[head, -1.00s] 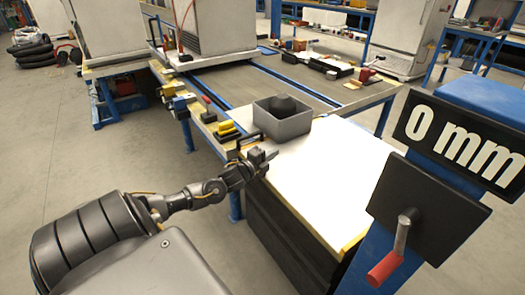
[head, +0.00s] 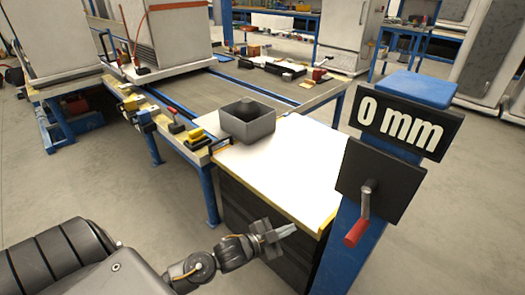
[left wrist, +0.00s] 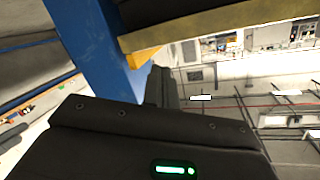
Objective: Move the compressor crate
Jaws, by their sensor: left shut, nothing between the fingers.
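The compressor crate is an open grey box (head: 250,132) with a dark rounded thing inside. It stands upright at the far left end of the white worktop (head: 285,165) in the head view. My left gripper (head: 286,231) is shut and empty, low in front of the worktop's dark cabinet and well apart from the crate. In the left wrist view the gripper (left wrist: 161,85) shows only in part, and the crate is not seen there. My right gripper is in neither view.
A blue post (head: 350,235) with a "0 mm" sign (head: 405,120) and a red-handled crank (head: 360,215) stands right of the worktop. Yellow and black tools (head: 190,138) lie on the bench edge left of the crate.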

